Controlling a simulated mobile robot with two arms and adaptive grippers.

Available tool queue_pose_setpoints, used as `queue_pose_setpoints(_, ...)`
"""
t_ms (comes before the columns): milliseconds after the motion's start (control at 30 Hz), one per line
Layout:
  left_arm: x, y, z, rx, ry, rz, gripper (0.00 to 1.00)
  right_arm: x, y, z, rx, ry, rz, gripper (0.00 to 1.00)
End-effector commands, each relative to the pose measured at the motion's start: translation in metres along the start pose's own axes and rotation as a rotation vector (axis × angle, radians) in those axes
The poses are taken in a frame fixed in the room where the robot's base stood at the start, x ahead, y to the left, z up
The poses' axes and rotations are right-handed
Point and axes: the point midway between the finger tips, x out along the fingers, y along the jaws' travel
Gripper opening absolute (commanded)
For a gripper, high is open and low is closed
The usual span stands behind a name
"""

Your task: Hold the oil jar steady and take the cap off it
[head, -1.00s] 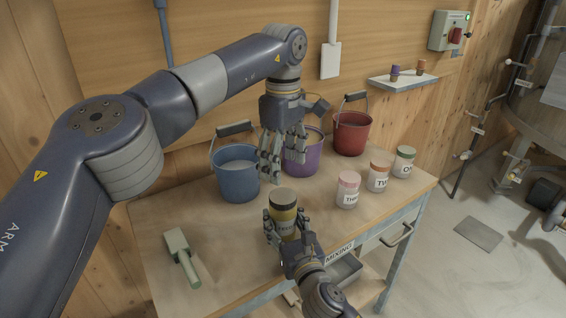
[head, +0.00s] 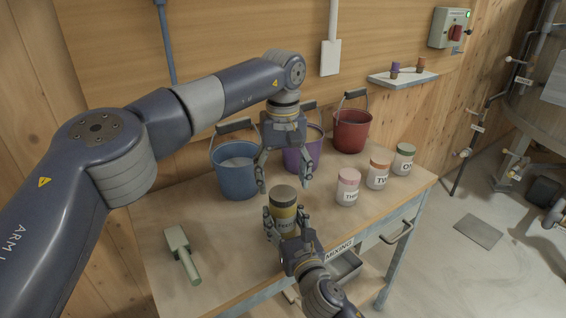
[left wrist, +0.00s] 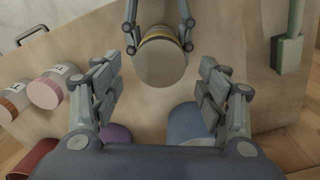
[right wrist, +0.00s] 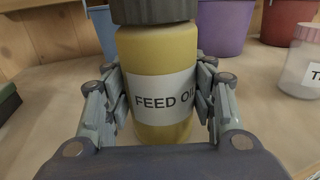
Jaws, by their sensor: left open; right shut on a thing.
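The oil jar (head: 284,222) is yellow with a "FEED OIL" label and a dark cap (head: 284,194) on top. It stands upright near the front of the table. My right gripper (head: 284,220) is shut around the jar's body, and the right wrist view shows the jar (right wrist: 158,65) between its fingers. My left gripper (head: 284,180) is open and empty, fingers pointing down, above and just behind the jar. In the left wrist view the cap (left wrist: 160,63) shows from above, ahead of the open fingers, not between them.
Blue (head: 235,178), purple (head: 300,156) and red (head: 351,132) buckets stand behind the jar. Labelled jars with pink (head: 348,190), orange (head: 378,173) and green (head: 403,160) lids stand to the right. A green-handled tool (head: 183,256) lies left on the table (head: 230,255).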

Motion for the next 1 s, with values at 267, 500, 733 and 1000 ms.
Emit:
queue_pose_setpoints(267,0.03,0.0,0.0,0.0,0.0,0.0,0.68,0.0,0.0,-0.001,0.0,0.003,0.0,0.0)
queue_pose_setpoints(500,0.033,0.0,0.0,-0.001,0.0,0.0,0.68,0.0,0.0,-0.002,0.0,0.003,0.0,0.0)
queue_pose_setpoints(733,0.032,0.0,0.0,-0.001,0.0,0.0,0.34,0.0,0.0,-0.002,0.0,0.003,0.0,0.0)
queue_pose_setpoints(1000,0.032,0.0,0.0,-0.011,0.0,0.0,0.22,0.0,0.0,-0.002,0.0,0.003,0.0,0.0)
